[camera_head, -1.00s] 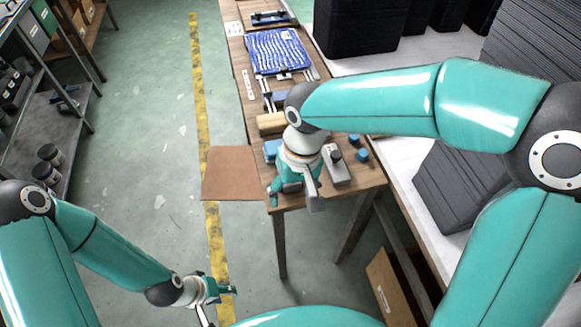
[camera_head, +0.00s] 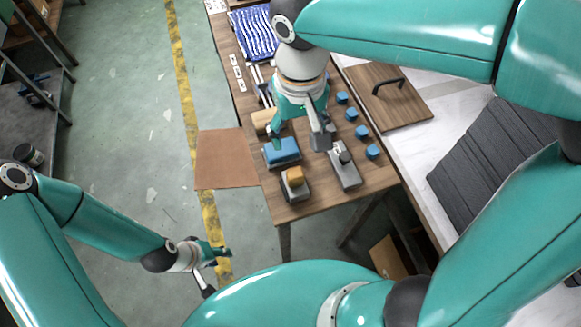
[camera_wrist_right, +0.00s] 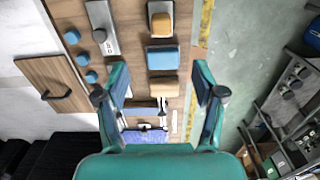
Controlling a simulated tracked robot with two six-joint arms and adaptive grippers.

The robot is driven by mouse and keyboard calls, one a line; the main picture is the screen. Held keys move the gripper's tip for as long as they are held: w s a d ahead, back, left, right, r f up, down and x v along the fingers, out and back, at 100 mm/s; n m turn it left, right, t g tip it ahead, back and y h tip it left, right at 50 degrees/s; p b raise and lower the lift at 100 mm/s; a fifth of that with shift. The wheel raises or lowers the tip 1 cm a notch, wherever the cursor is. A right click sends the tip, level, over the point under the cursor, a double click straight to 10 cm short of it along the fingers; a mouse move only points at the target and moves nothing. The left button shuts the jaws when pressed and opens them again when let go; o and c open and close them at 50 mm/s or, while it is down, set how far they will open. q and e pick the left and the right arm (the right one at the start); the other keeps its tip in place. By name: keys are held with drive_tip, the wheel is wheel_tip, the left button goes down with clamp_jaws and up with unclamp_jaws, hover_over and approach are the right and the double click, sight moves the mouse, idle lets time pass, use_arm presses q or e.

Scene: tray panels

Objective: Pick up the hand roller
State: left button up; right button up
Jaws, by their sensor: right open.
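My right gripper (camera_head: 298,137) is open and empty above the worktable, pointing down. In the right wrist view its two fingers (camera_wrist_right: 162,95) stand wide apart. A tan, rounded piece (camera_head: 262,121), possibly the hand roller, lies partly behind the gripper; the wrist view shows it (camera_wrist_right: 164,87) between the fingers and below them. I cannot tell for sure which object is the hand roller. A blue block (camera_head: 282,152) and a yellow-orange block on a grey base (camera_head: 295,184) lie nearer the table's front edge. My left gripper (camera_head: 218,254) hangs left of the table, its jaws unclear.
A grey tool with a black knob (camera_head: 345,166) and several small blue pieces (camera_head: 361,132) lie on the right. A brown panel (camera_head: 226,160) juts out left. A blue-striped cloth (camera_head: 252,34) lies farther back. A wooden board with a black handle (camera_head: 408,103) rests on the white surface.

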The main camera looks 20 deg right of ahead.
approach(295, 172)
wheel_tip(295, 172, down, 6)
drive_tip(key=shift+a+r, duration=0.1)
drive_tip(key=shift+r, duration=0.15)
drive_tip(key=shift+f, duration=2.65)
clamp_jaws()
